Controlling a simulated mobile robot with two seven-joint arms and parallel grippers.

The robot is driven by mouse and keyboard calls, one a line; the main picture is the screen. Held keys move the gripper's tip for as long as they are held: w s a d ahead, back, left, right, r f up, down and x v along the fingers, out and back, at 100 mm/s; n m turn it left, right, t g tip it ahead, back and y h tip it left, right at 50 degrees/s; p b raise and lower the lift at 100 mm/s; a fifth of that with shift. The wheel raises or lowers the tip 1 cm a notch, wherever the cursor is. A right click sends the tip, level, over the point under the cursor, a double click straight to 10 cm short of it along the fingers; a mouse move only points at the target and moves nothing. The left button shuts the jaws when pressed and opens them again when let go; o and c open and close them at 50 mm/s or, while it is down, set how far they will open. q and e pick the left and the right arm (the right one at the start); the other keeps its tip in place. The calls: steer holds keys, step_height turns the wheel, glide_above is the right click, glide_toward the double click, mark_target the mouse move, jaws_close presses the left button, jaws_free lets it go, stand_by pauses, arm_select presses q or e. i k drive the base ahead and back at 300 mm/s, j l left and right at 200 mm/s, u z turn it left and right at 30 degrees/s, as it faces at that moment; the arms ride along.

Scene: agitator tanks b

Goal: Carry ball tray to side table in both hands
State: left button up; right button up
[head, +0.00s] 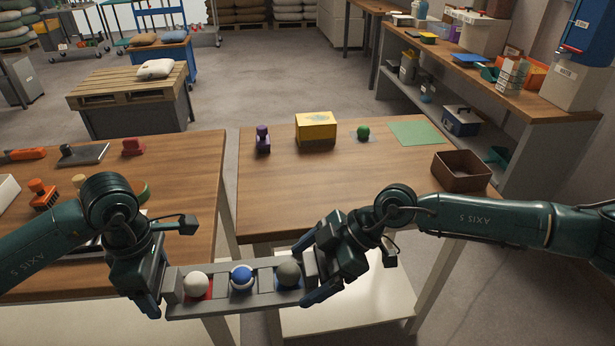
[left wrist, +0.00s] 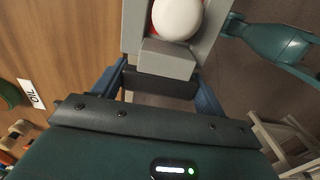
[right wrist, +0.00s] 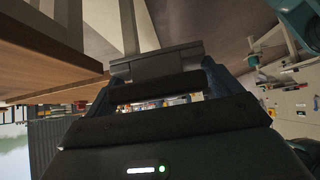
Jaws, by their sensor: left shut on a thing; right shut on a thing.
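The grey ball tray (head: 228,299) is held out in front of the two tables, roughly level, across the gap between them. It carries a white ball (head: 197,284) on a red patch, a blue-and-white ball (head: 242,277) and a grey ball (head: 289,273), in a row. My left gripper (head: 166,287) is shut on the tray's left end. My right gripper (head: 313,272) is shut on its right end. The left wrist view shows the tray's end block (left wrist: 166,59) between the fingers, with the white ball (left wrist: 177,17) beyond. The right wrist view shows the tray's other end (right wrist: 156,64).
The right wooden table (head: 290,195) has clear room in its middle. The left table (head: 185,170) holds several tools.

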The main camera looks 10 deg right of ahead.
mark_target(359, 190)
steer(key=i+l, duration=0.45)
steer(key=l, duration=0.3)
steer(key=i+l, duration=0.45)
steer(key=l, duration=0.25)
